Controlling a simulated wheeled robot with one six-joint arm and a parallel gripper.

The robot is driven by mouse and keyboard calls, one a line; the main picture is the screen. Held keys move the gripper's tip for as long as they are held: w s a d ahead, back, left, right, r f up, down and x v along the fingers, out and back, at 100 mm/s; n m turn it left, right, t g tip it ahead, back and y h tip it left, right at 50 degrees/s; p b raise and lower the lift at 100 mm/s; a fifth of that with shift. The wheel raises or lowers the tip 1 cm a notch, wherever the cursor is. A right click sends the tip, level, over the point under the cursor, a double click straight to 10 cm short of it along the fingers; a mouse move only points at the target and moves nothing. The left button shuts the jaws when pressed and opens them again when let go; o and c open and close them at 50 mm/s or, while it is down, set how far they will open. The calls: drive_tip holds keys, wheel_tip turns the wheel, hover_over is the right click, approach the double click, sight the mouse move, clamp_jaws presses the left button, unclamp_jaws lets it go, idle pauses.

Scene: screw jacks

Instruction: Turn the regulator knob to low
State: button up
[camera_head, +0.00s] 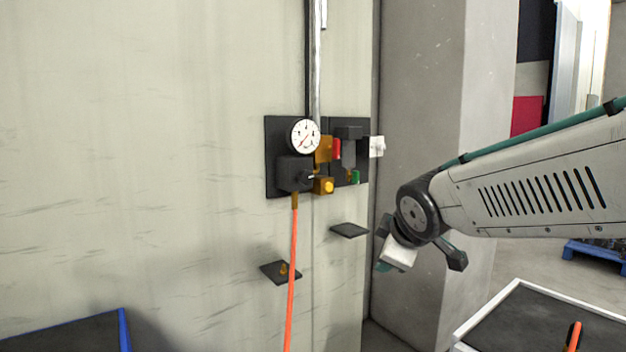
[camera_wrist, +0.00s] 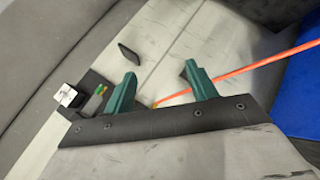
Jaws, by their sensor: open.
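A dark panel (camera_head: 272,160) on the wall carries a round white gauge (camera_head: 305,136) with a red needle. Below the gauge is a black regulator block (camera_head: 290,175). A small black part (camera_head: 309,177) sticks out of its right side, beside a yellow round knob (camera_head: 326,186); I cannot tell which is the regulator knob, and no "low" mark is legible. My gripper (camera_head: 384,262) is right of and below the panel, apart from it. In the wrist view its two teal fingers (camera_wrist: 163,80) are open with nothing held; the regulator is mostly hidden there.
Red (camera_head: 337,149) and green (camera_head: 355,177) parts and a white block (camera_head: 376,146) sit on the panel's right side. An orange hose (camera_head: 291,260) hangs below the regulator. Two small dark shelves (camera_head: 349,230) (camera_head: 275,273) jut from the wall. A concrete pillar (camera_head: 425,110) stands right.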

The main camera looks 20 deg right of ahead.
drive_tip(key=w+r+n+t+y, duration=0.1)
drive_tip(key=w+r+n+t, duration=0.35)
drive_tip(key=w+n, duration=0.4)
drive_tip(key=n+t+y, duration=0.3)
drive_tip(key=n+y, duration=0.4)
drive_tip(key=n, duration=0.2)
approach(308, 178)
drive_tip(key=w, duration=0.2)
drive_tip(key=x, duration=0.7)
drive_tip(key=shift+w+a, duration=0.15)
drive_tip(key=shift+a, duration=0.25)
drive_tip(key=shift+c, duration=0.4)
drive_tip(key=c, duration=0.9)
